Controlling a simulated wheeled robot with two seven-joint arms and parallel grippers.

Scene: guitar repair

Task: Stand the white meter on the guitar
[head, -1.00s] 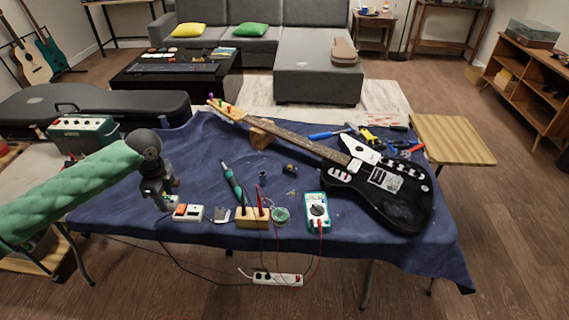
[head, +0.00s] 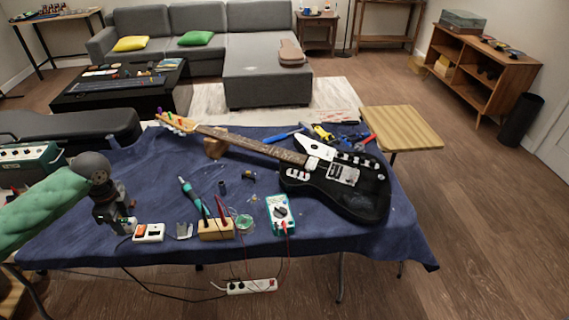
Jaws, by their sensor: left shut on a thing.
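My left gripper (head: 126,226) is low over the table's left part, pointing down. It is shut on a small whitish thing (head: 130,225), mostly hidden by the fingers; I cannot tell for sure whether it is the white meter. A teal meter with a white face (head: 281,213) lies on the cloth left of the guitar body, a red lead at its lower end. My right gripper is not in view.
A white box with orange parts (head: 148,232) sits just right of my left gripper. Tools (head: 322,132) lie behind the guitar.

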